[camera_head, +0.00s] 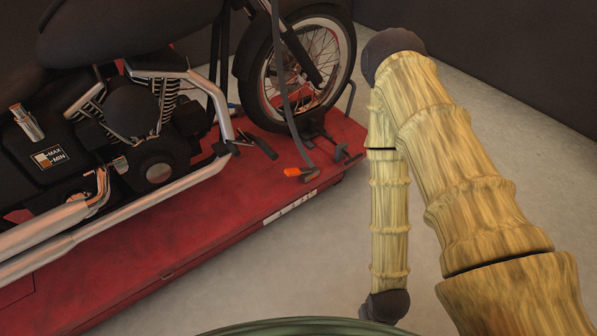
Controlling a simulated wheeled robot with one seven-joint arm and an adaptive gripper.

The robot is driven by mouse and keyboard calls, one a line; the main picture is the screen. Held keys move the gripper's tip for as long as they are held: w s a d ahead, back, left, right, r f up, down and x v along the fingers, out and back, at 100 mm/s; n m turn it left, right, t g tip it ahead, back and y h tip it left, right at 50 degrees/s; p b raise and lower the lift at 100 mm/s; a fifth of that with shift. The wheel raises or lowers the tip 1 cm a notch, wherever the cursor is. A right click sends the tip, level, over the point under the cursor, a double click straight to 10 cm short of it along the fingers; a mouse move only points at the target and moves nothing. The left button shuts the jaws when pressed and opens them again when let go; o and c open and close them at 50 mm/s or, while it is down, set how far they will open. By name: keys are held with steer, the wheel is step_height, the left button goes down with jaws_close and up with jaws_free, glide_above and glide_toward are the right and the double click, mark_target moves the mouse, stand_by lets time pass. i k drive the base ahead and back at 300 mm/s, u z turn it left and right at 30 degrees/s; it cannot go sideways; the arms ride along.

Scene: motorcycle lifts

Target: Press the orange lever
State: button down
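The orange lever (292,172) is a small orange piece near the front right edge of the red motorcycle lift (200,215). It sits beside dark metal clamp parts (325,145), below the motorcycle's front wheel. My arm (450,160), with a wood-like yellow surface and dark joints, rises at the right and bends down again, well to the right of the lever. My gripper is not visible; the arm's lower dark joint (384,306) shows near the bottom edge. Nothing of mine touches the lever.
A motorcycle (130,110) with chrome pipes stands on the lift. A dark strap (284,80) hangs down past its front wheel (300,70) toward the lever. Dark walls (500,50) close off the back. Grey floor (240,285) is clear before the lift.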

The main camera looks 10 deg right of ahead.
mark_target(296, 170)
steer(key=z, duration=1.85)
steer(key=i, duration=1.05)
steer(key=u, duration=2.2)
